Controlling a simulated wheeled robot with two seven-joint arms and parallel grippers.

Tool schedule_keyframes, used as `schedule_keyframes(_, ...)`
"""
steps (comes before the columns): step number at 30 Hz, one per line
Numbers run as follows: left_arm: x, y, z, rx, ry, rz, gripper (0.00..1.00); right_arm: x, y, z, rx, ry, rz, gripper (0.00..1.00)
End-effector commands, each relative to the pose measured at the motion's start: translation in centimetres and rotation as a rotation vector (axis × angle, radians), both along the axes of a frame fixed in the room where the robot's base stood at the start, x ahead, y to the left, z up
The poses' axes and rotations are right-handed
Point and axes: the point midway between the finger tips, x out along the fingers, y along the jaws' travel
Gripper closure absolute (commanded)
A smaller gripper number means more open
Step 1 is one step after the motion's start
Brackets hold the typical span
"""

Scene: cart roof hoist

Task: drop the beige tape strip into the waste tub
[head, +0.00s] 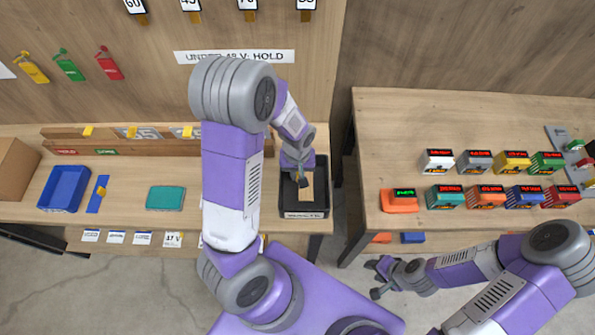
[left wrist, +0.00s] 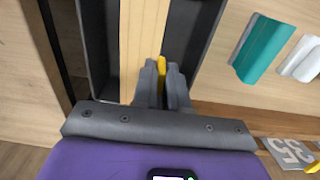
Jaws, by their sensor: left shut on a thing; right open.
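The black waste tub (head: 322,178) stands at the right end of the left bench, a white label on its front. My left gripper (head: 303,182) is over the tub, pointing down. In the left wrist view its fingers (left wrist: 162,85) are shut on a yellow tab (left wrist: 161,68). The beige tape strip (left wrist: 143,35) lies directly beyond the fingers, between the dark tub walls; it also shows in the head view (head: 307,190). I cannot tell whether the strip touches the tub floor. My right gripper (head: 377,279) is open and empty, low in front of the right bench.
The left bench holds a blue tray (head: 64,188), a teal block (head: 165,198) and a wooden rack (head: 120,146) with yellow-tabbed plates. The right bench (head: 390,130) carries several coloured boxes with displays. A gap separates the benches.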

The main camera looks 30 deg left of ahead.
Motion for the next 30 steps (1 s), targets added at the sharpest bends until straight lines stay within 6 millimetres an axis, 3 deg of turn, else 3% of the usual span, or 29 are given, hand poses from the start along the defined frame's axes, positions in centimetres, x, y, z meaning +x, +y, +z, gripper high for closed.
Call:
schedule_keyframes(8, 0.01, 0.0, -0.06, 0.0, 0.0, 0.0, 1.0, 0.0, 0.01, -0.03, 0.0, 0.0, 0.0, 0.57)
schedule_keyframes(9, 0.01, 0.0, -0.06, 0.0, 0.0, 0.0, 0.81, 0.0, 0.01, -0.03, 0.0, 0.0, 0.0, 0.57)
schedule_keyframes(14, 0.01, 0.0, -0.06, 0.0, 0.0, 0.0, 0.57, 0.0, 0.0, -0.03, 0.0, 0.0, 0.0, 0.57)
schedule_keyframes(20, 0.01, 0.0, -0.06, 0.0, 0.0, 0.0, 0.57, 0.0, 0.0, -0.04, 0.0, 0.0, 0.0, 0.57)
schedule_keyframes(25, 0.01, 0.0, -0.07, 0.0, 0.0, 0.0, 0.32, 0.01, 0.0, -0.04, 0.0, 0.0, 0.0, 0.57)
schedule_keyframes(30, 0.0, 0.0, -0.07, 0.0, 0.0, 0.0, 0.32, 0.0, 0.0, -0.04, 0.0, 0.0, 0.0, 0.57)
